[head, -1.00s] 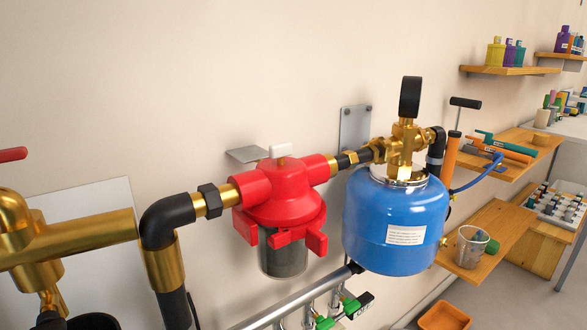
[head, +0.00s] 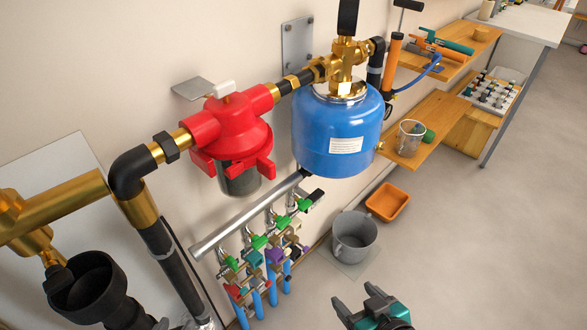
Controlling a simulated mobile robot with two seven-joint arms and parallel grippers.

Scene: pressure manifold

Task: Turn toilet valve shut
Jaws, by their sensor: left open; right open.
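A grey manifold pipe (head: 246,216) runs along the wall below the blue tank. Several small valves with green handles (head: 259,241) hang from it, with coloured tags or knobs and blue pipes (head: 271,291) below. A black tag (head: 314,197) hangs at the far right end. I cannot read which valve is the toilet one. My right gripper (head: 362,298), dark with teal parts, is open and empty at the bottom, below and right of the valves, apart from them.
A red regulator (head: 231,130) and a blue tank (head: 337,130) are above the manifold. Brass and black pipes (head: 158,230) stand at the left. A grey bucket (head: 354,237) and an orange tray (head: 387,202) are on the floor at right. Open floor lies right of them.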

